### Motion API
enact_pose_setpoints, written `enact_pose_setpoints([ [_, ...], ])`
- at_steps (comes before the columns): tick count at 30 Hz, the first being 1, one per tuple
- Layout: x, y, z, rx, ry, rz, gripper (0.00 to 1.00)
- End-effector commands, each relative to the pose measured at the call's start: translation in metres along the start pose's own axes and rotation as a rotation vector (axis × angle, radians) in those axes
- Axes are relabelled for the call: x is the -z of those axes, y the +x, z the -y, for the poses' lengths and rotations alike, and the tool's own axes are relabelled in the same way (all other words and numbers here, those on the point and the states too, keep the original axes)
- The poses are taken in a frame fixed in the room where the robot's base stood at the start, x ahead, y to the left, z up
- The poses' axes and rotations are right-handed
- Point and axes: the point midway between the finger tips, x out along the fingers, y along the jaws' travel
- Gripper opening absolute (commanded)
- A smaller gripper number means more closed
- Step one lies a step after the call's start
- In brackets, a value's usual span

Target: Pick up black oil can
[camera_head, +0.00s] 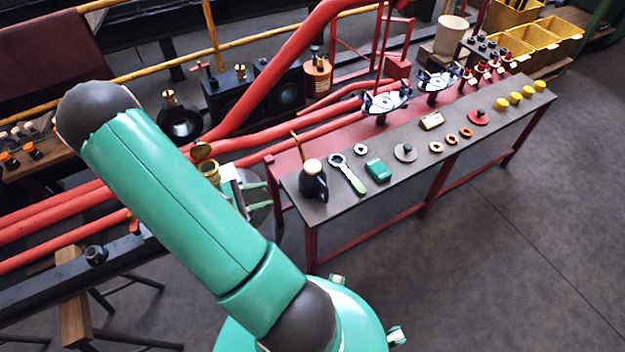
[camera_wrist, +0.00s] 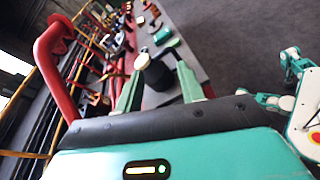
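The black oil can (camera_head: 313,182) stands upright at the near left end of the long grey workbench (camera_head: 390,185). It has a cream cap on top and a thin brass spout. My gripper (camera_head: 250,190) is just left of the bench end in the head view, partly hidden behind my arm. In the wrist view the two green fingers of my gripper (camera_wrist: 160,88) are spread apart. The oil can (camera_wrist: 157,75) shows beyond and between them, with a visible gap from the fingers. I see nothing held.
A green-handled wrench (camera_head: 348,174) and a green box (camera_head: 377,170) lie just right of the can. Washers, valve parts and yellow caps (camera_head: 515,97) sit further along the bench. Red pipes (camera_head: 270,80) run behind it. The floor (camera_head: 480,250) in front is clear.

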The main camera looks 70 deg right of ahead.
Motion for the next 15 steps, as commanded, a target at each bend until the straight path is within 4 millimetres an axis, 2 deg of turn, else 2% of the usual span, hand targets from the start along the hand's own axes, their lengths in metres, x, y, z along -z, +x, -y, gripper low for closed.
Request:
enact_pose_setpoints([
  [1, 0.011, 0.018, 0.007, -0.026, -0.048, 0.042, 0.39],
  [3, 0.024, 0.039, 0.013, -0.069, -0.109, 0.087, 0.39],
  [9, 0.06, 0.095, 0.039, -0.189, -0.28, 0.182, 0.39],
  [12, 0.073, 0.115, 0.052, -0.234, -0.347, 0.206, 0.39],
  [15, 0.081, 0.126, 0.061, -0.266, -0.387, 0.218, 0.39],
])
